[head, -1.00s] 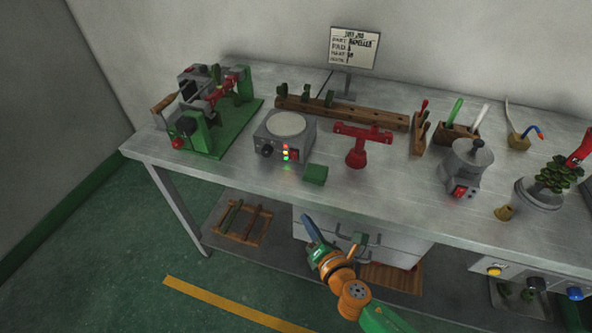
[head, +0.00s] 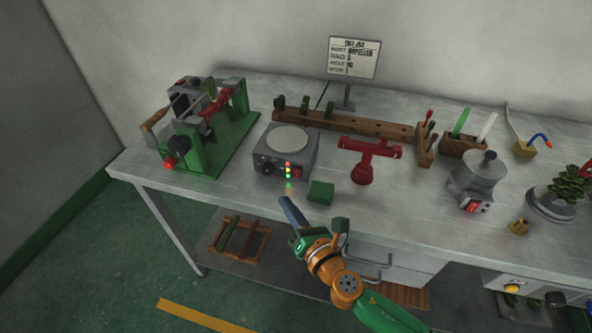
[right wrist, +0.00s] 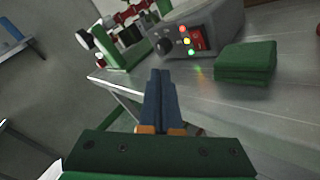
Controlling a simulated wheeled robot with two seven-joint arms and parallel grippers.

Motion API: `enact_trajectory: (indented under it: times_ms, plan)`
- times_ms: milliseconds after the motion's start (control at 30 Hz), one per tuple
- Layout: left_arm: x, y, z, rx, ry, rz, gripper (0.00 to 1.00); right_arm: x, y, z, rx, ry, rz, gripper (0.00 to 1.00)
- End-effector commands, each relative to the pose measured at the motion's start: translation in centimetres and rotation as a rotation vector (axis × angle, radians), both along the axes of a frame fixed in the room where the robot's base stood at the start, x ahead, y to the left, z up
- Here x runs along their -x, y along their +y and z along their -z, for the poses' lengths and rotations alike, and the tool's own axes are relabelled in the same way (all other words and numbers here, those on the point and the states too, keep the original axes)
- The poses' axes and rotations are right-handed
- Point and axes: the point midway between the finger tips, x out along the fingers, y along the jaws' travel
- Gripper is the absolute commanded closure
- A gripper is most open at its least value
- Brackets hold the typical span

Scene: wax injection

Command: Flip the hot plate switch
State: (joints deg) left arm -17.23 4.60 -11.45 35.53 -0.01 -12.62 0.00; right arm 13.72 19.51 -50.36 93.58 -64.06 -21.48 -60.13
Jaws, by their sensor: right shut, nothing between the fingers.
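The hot plate (head: 287,148) is a grey box with a round pale top, standing on the metal bench. Its front face has a dark knob, a column of small lit lamps and a red switch (head: 297,172) at the right. In the right wrist view the red switch (right wrist: 198,38) shows beside the lamps, above and right of the fingers. My right gripper (head: 284,200) is shut and empty, at the bench's front edge, in front of and apart from the hot plate. Its blue fingers (right wrist: 161,75) are together in the right wrist view. My left gripper is not in view.
A green block (head: 320,192) lies just right of the hot plate's front. A red stand (head: 364,170) stands further right. A green-based machine (head: 195,145) is at the left. A wooden rack (head: 355,125) lies behind. The bench strip before the hot plate is bare.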

Motion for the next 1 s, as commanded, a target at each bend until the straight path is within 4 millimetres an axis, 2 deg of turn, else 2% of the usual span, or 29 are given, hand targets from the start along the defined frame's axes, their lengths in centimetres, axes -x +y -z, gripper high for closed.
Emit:
enact_trajectory:
  times_ms: [200,400,600,1000]
  plan:
    - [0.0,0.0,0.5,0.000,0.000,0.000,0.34,-3.1,-1.0,-0.3,0.001,-0.001,0.001,1.00]
    - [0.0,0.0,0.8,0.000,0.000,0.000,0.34,-5.1,-1.7,-0.6,0.000,-0.001,0.001,1.00]
    - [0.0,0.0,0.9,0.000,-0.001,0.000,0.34,-5.8,-1.9,-0.7,-0.002,0.000,0.001,1.00]
    - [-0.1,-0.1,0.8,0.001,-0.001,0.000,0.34,-5.8,-1.9,-0.7,-0.002,0.001,0.000,1.00]
